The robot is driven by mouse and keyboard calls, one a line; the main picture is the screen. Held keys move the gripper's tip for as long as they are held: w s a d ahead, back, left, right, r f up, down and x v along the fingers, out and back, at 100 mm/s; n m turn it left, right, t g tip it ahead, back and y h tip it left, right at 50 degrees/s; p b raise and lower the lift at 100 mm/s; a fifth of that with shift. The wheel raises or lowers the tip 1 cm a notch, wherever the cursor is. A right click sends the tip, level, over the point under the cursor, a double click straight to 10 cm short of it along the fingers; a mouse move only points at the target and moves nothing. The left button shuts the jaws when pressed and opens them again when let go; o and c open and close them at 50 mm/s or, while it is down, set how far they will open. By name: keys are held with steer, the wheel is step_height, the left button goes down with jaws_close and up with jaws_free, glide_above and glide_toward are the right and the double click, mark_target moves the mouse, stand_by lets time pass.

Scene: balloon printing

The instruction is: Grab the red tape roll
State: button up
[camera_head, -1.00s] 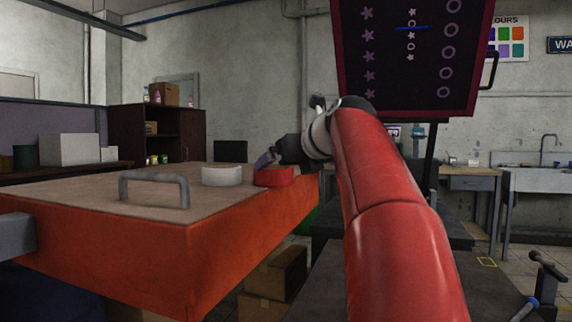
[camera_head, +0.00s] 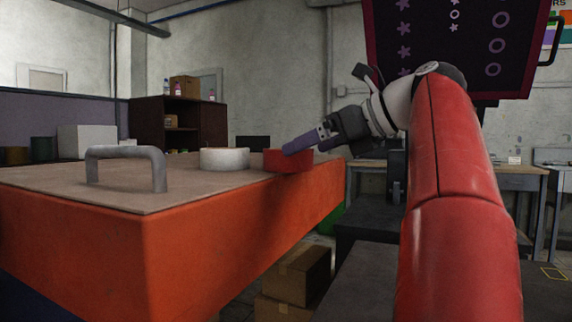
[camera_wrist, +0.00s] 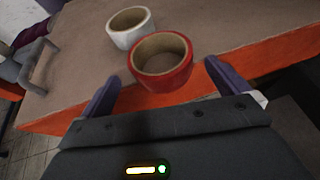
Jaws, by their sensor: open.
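The red tape roll (camera_head: 287,160) lies flat on the brown top of the orange table near its right edge. In the wrist view the red tape roll (camera_wrist: 161,84) sits just ahead of my gripper, its near side between the two fingertips. My gripper (camera_head: 300,142) is open, with purple fingers reaching in from the right, beside and slightly above the roll. The wrist view shows the open fingers of my gripper (camera_wrist: 160,77) spread on either side with a gap to the roll. Nothing is held.
A white tape roll (camera_head: 224,159) lies close behind and left of the red one. A grey handle (camera_head: 126,154) stands on the orange table (camera_head: 150,240) at the left. Cardboard boxes (camera_head: 292,275) sit below. A dark screen panel (camera_head: 455,50) hangs at the upper right.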

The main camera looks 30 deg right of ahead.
mark_target(291, 157)
steer(key=b+x, duration=0.1)
steer(key=x, duration=0.5)
steer(key=shift+f+b, duration=0.2)
steer(key=shift+b, duration=0.15)
steer(key=shift+c, duration=0.4)
steer(key=c, duration=0.8)
